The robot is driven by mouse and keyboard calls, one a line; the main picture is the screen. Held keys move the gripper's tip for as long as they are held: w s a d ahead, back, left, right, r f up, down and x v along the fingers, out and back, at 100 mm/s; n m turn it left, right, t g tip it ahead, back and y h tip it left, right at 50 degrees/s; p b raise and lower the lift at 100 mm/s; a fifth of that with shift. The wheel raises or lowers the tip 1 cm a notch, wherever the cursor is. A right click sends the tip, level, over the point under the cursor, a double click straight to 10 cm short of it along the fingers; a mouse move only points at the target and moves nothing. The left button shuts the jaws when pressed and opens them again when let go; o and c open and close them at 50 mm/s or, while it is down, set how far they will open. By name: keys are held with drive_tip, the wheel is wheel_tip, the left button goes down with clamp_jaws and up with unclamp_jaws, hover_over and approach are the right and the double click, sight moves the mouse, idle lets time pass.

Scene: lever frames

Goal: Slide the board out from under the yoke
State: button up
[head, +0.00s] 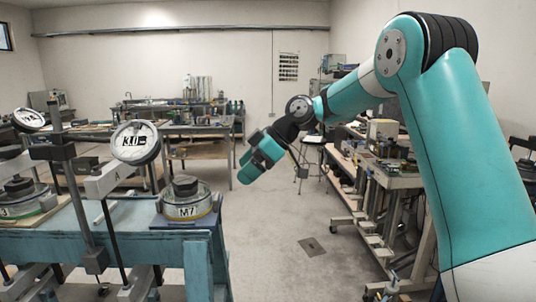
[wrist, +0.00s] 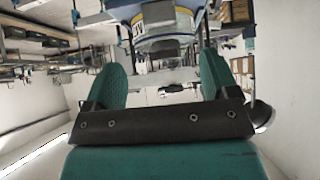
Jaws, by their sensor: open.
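A dark blue board (head: 172,222) lies near the right end of the blue table, under a round pot marked M7 (head: 187,211) with a dark weight on top. A pale block marked A (head: 108,181) sits left of it on a lever frame; I cannot tell which part is the yoke. A second pot (head: 18,203) stands on a wooden board (head: 42,212) at the far left. My gripper (head: 246,168) is open and empty, in the air right of and above the M7 pot, apart from it. In the wrist view, the pot (wrist: 168,25) shows upside down beyond the open fingers.
The blue table (head: 150,247) ends left of open floor (head: 285,240). A cluttered bench (head: 395,180) stands at right, and more benches stand behind.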

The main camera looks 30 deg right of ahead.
drive_tip(key=v, duration=0.7)
drive_tip(key=shift+s+d+r, duration=0.15)
drive_tip(key=shift+d+r, duration=0.05)
drive_tip(key=s+a+f+m+g+h+b, duration=0.1)
drive_tip(key=s+a+f+m+g+b, duration=0.15)
drive_tip(key=s+a, duration=1.1)
drive_tip(key=s+f+m+h, duration=0.1)
drive_tip(key=s+f, duration=0.3)
drive_tip(key=s, duration=0.4)
drive_tip(key=s+a+f+m+g+h, duration=0.1)
drive_tip(key=s+f+m+h, duration=0.1)
drive_tip(key=s+f, duration=0.3)
drive_tip(key=s, duration=0.4)
drive_tip(key=shift+s+a+f+m, duration=0.2)
drive_tip(key=shift+s+f+m, duration=0.05)
drive_tip(key=shift+s+m, duration=0.1)
